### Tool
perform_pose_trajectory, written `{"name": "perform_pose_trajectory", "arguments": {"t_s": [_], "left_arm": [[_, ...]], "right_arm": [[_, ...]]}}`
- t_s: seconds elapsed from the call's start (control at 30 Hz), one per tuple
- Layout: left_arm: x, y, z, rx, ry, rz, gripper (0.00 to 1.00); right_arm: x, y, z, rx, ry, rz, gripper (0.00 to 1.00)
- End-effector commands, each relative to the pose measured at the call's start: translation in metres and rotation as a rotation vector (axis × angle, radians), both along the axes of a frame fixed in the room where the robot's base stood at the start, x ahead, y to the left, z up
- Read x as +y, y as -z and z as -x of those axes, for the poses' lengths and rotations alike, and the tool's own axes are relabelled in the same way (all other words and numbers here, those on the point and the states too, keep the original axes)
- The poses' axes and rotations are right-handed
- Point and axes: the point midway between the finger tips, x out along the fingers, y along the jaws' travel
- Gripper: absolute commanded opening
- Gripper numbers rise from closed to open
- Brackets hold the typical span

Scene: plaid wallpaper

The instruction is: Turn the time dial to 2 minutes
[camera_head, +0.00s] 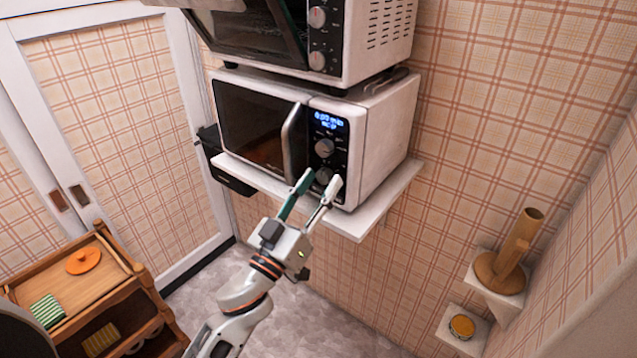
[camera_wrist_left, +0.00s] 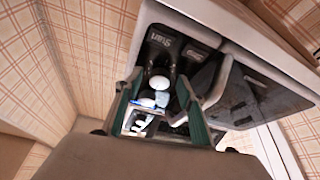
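The white microwave (camera_head: 376,150) stands on a wall shelf, with its black control panel on the right of its front. The panel has a lit blue display (camera_head: 330,121), an upper dial (camera_head: 324,148) and a lower dial (camera_head: 323,175). Which one is the time dial, and its setting, I cannot read. My left gripper (camera_head: 321,178) is open, its fingertips on either side of the lower dial; contact is unclear. In the left wrist view, the gripper (camera_wrist_left: 160,103) has its green-padded fingers wide apart, with pale knobs (camera_wrist_left: 158,83) and the display (camera_wrist_left: 139,122) between them. My right gripper is not in view.
The microwave's door handle (camera_head: 291,140) juts out just left of the gripper. A second oven (camera_head: 372,40) sits on top. The white shelf (camera_head: 358,222) runs below the microwave. A wooden cart (camera_head: 85,283) stands at lower left, and small wall shelves (camera_head: 497,292) at right.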

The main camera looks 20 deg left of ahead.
Motion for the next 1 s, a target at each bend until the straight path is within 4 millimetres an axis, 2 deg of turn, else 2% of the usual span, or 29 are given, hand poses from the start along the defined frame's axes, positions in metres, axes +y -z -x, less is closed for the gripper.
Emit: {"name": "perform_pose_trajectory", "arguments": {"t_s": [0.2, 0.23, 0.37, 0.73, 1.0], "left_arm": [[-0.0001, 0.0001, -0.0003, 0.0, 0.0, 0.0, 0.39], [-0.0001, 0.0001, -0.0003, 0.0, 0.0, 0.0, 0.34], [-0.0001, 0.0, -0.0002, 0.0, 0.0, 0.0, 0.01], [0.0004, -0.0002, -0.0003, -0.012, 0.0, -0.032, 0.01], [0.0023, -0.0006, -0.0009, -0.063, 0.0, -0.177, 0.01]], "right_arm": [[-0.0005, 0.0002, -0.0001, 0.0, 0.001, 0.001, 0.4], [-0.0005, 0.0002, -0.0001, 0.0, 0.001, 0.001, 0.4], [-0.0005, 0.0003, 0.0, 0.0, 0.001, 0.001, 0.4], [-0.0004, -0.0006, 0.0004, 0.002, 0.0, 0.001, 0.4], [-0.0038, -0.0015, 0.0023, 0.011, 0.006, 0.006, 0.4]]}}
